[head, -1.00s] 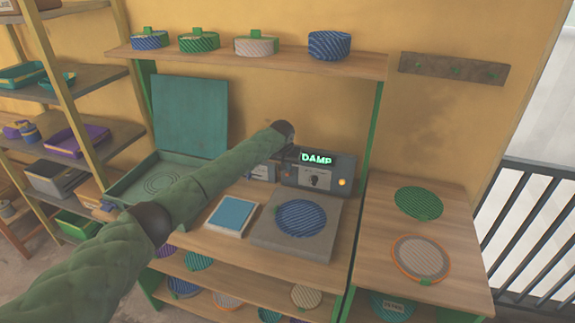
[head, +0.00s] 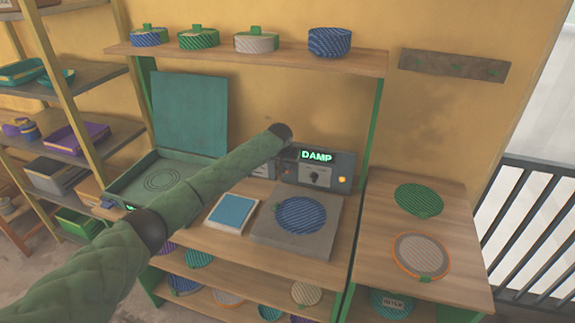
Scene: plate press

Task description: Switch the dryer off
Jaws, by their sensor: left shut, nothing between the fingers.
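The dryer is a grey control box (head: 340,168) at the back of the bench. Its display (head: 317,156) is lit and reads DAMP in green. A round knob (head: 315,177) sits below the display, and an amber light (head: 342,180) glows at the right. A grey plate (head: 325,240) in front of the box carries a blue striped disc (head: 301,215). My left gripper (head: 283,132) is shut and empty, just left of the display. Its fingers are mostly hidden by the arm's end, so I cannot tell whether it touches the box. My right gripper is out of view.
A teal press with its lid (head: 190,112) raised stands at the left, partly behind my arm. A pale tray with a blue pad (head: 231,212) lies beside the dryer. A shelf (head: 225,59) with several round containers runs above. A side table (head: 385,200) holds two discs.

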